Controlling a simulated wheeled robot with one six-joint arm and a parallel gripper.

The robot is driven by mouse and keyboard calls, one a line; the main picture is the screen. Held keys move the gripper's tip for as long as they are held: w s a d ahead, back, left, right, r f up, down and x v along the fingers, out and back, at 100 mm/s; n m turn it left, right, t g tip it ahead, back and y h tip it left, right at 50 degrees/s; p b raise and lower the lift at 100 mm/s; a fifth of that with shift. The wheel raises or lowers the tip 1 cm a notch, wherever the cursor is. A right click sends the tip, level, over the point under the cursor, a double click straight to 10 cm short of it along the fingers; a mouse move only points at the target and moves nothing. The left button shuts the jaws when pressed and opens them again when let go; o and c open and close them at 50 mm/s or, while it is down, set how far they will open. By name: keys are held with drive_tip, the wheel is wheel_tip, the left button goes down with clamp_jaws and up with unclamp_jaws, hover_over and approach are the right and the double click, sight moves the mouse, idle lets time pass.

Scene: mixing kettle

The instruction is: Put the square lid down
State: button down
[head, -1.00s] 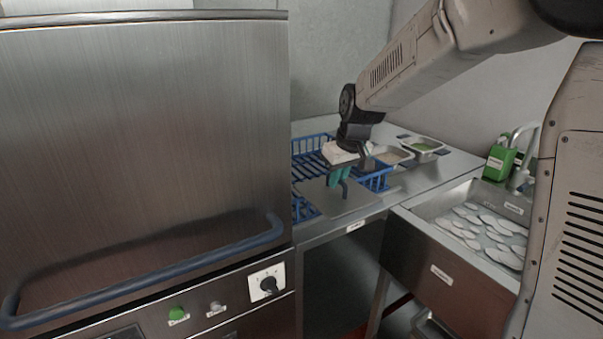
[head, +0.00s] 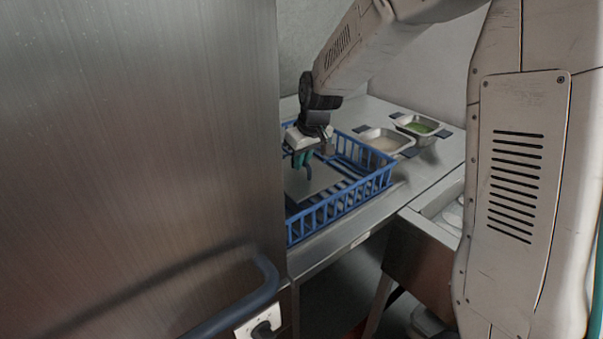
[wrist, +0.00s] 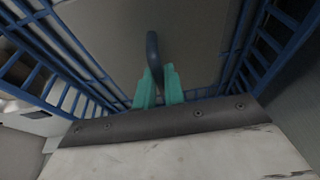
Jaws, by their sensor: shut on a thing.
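The square lid (head: 318,176) is a flat grey plate with a dark loop handle (wrist: 152,52). My gripper (head: 303,163) has green fingers and is shut on the handle. In the wrist view the fingers (wrist: 158,85) close around the lower end of the handle, and the lid's grey face (wrist: 200,40) lies beyond them. The lid is within the outline of the blue wire basket (head: 343,208), between its side walls. I cannot tell whether the lid touches the basket's floor.
Two steel pans, one with pale contents (head: 386,142) and one with green contents (head: 420,128), stand behind the basket on the steel counter (head: 420,180). A large steel machine (head: 140,130) with a blue handle bar (head: 240,295) blocks the left. A sink (head: 450,215) is at right.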

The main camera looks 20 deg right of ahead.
sight(303, 174)
drive_tip(key=shift+f, duration=2.2)
drive_tip(key=shift+f, duration=0.15)
drive_tip(key=c, duration=1.5)
unclamp_jaws()
drive_tip(key=v, duration=1.3)
drive_tip(key=s+r+m, duration=0.1)
drive_tip(key=s, duration=1)
drive_tip(key=s+d+r+m+g, duration=0.1)
drive_tip(key=s, duration=1)
drive_tip(key=s+r+m+g+h, duration=0.1)
drive_tip(key=s, duration=1)
drive_tip(key=shift+d+m, duration=0.3)
